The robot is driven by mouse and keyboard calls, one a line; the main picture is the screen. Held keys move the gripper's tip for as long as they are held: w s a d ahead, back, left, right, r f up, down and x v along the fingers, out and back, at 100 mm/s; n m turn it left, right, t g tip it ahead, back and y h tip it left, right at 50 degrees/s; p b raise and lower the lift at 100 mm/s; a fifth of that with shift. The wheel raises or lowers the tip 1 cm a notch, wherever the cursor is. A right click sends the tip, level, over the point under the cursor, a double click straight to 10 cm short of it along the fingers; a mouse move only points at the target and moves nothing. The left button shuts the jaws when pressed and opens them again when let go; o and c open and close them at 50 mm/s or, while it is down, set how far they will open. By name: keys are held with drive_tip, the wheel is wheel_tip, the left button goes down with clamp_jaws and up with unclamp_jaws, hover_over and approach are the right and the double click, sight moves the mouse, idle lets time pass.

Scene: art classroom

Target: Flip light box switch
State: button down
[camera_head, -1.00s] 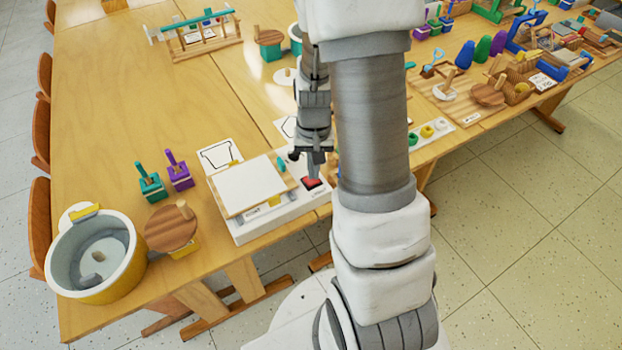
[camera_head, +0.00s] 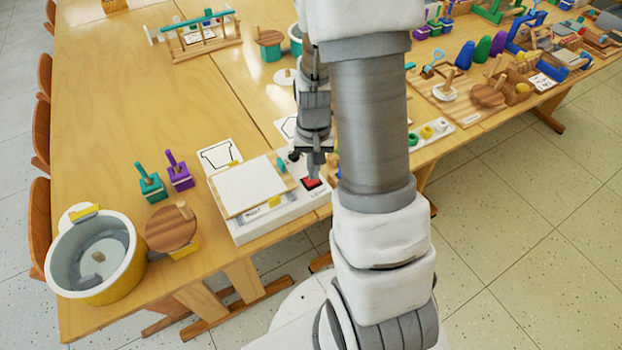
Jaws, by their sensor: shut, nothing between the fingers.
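The light box (camera_head: 265,228) is a white box near the table's front edge, with a pale panel (camera_head: 249,187) on a wooden frame over its left part. Its red switch (camera_head: 312,183) sits in a dark surround on the right part of the box. My gripper (camera_head: 314,176) is shut and empty, pointing down right at the switch. Whether the fingertips touch the switch or hover just above it, I cannot tell. My arm stands to the right of the switch and hides the table just beyond it.
A yellow tub (camera_head: 98,258), a round wooden lid (camera_head: 172,228), and green (camera_head: 151,183) and purple (camera_head: 179,172) tools stand to the left. A white card (camera_head: 219,155) lies behind the box. Several craft items crowd the table at right. The left middle of the table is clear.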

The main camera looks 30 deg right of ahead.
drive_tip(key=shift+f+b, duration=0.8)
drive_tip(key=shift+f, duration=0.15)
idle(0.9)
drive_tip(key=shift+r, duration=0.1)
drive_tip(key=shift+r+p, duration=2.8)
drive_tip(key=shift+r, duration=0.6)
drive_tip(key=shift+r, duration=0.1)
wheel_tip(320, 180, up, 8)
drive_tip(key=n+t, duration=0.1)
hover_over(313, 182)
drive_tip(key=a, duration=0.3)
wheel_tip(313, 182, up, 7)
drive_tip(key=s+a+n+t, duration=0.2)
drive_tip(key=a, duration=0.1)
drive_tip(key=s+a+r+n+t+p, duration=0.1)
drive_tip(key=s+a+r, duration=0.3)
drive_tip(key=s+r, duration=0.6)
drive_tip(key=shift+s+a+r+n+t+p, duration=0.25)
drive_tip(key=shift+r+n+t+p, duration=0.1)
drive_tip(key=shift+r+n+t, duration=0.4)
drive_tip(key=shift+w+f, duration=0.1)
